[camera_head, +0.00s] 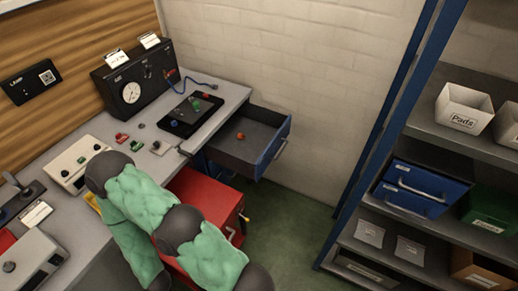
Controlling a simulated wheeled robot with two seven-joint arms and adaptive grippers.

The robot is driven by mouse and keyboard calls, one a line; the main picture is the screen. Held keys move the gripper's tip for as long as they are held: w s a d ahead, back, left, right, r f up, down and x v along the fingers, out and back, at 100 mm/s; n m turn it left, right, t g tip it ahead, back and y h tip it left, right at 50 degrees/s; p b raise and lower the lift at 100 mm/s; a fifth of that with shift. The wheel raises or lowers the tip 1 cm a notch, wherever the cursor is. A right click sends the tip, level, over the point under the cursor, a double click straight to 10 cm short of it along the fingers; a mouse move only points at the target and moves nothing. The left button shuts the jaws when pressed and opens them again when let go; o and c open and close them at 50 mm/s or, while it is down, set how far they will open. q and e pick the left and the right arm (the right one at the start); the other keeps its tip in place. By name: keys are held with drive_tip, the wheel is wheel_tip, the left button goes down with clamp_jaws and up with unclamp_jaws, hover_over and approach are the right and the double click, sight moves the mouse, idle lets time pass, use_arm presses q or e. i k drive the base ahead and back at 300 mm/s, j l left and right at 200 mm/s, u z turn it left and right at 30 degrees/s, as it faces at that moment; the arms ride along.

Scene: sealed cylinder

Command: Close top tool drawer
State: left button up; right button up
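The top tool drawer (272,148) is pulled out from under the right end of the workbench. It has a blue front with a handle (281,149) and a dark grey inside. A small orange-red object (240,135) lies in it. Green padded arm links of mine with dark joints fill the lower middle, left of and below the drawer. Neither of my grippers shows, so I cannot tell whether they are open or shut. Nothing touches the drawer front.
The workbench top (225,93) carries a gauge box (137,80) and a dark tray (188,118). A blue-framed shelf (388,105) stands at right. Green floor (290,215) lies free between drawer and shelf.

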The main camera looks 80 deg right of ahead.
sight(264, 131)
drive_tip(key=i+j+z, duration=0.15)
drive_tip(key=j+z, duration=0.15)
drive_tip(key=z, duration=0.15)
drive_tip(key=i+j+z, duration=0.1)
drive_tip(key=j+z, duration=0.2)
drive_tip(key=z, duration=2.2)
drive_tip(key=i+l+z, duration=0.15)
drive_tip(key=i+z, duration=0.4)
drive_tip(key=i, duration=0.25)
